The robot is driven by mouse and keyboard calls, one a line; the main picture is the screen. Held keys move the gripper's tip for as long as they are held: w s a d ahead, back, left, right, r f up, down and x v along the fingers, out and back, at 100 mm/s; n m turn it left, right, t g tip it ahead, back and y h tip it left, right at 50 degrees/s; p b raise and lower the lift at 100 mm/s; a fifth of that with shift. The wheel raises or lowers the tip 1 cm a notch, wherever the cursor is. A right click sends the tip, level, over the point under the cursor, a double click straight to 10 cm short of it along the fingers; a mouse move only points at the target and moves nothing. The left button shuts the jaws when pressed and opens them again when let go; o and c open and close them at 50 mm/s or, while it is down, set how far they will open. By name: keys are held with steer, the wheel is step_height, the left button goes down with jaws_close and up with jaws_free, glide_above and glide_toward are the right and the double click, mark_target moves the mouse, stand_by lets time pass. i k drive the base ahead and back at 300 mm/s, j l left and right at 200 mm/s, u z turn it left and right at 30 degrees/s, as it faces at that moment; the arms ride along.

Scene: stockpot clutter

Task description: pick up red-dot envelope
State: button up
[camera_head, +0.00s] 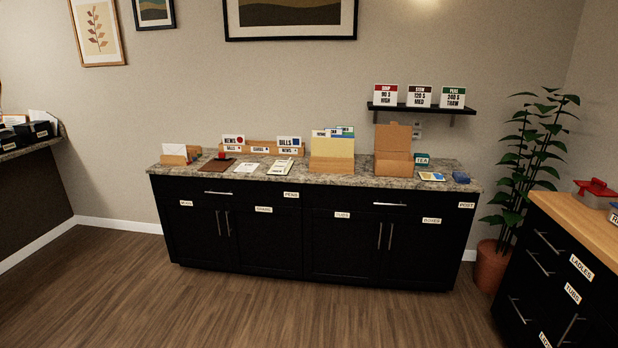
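I cannot make out for certain an envelope with a red dot. White paper, possibly envelopes, stands in a small wooden holder (173,160) at the left end of the black cabinet's speckled countertop (350,179). A flat white paper (246,168) lies to its right, too small to tell if it has a dot. A white card reading NEWS (233,142) with a red dot stands behind, at a wooden rack. A card reading BILLS (289,142) has a blue dot. My gripper is not in view.
An open cardboard box (393,167), a file box (331,165) and a dark tray with a red item (219,165) crowd the counter. A potted plant (492,265) stands right, beside a wood-topped cabinet (577,222). The wooden floor (250,310) in front is clear.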

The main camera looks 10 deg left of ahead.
mark_target(227, 139)
steer(key=i+u, duration=0.15)
steer(key=i, duration=0.75)
steer(key=i+l+u, duration=0.15)
steer(key=i, duration=0.7)
steer(key=i+j+u, duration=0.1)
steer(key=i+u, duration=0.2)
steer(key=i, duration=0.3)
steer(key=i+l+u, duration=0.1)
steer(key=i+u, duration=0.15)
steer(key=i, duration=0.4)
steer(key=i+l+u, duration=0.15)
steer(key=i+u, duration=0.15)
steer(key=i, duration=0.3)
steer(key=i+u, duration=0.3)
steer(key=i, duration=0.4)
steer(key=i+j+z, duration=0.1)
steer(key=i, duration=0.75)
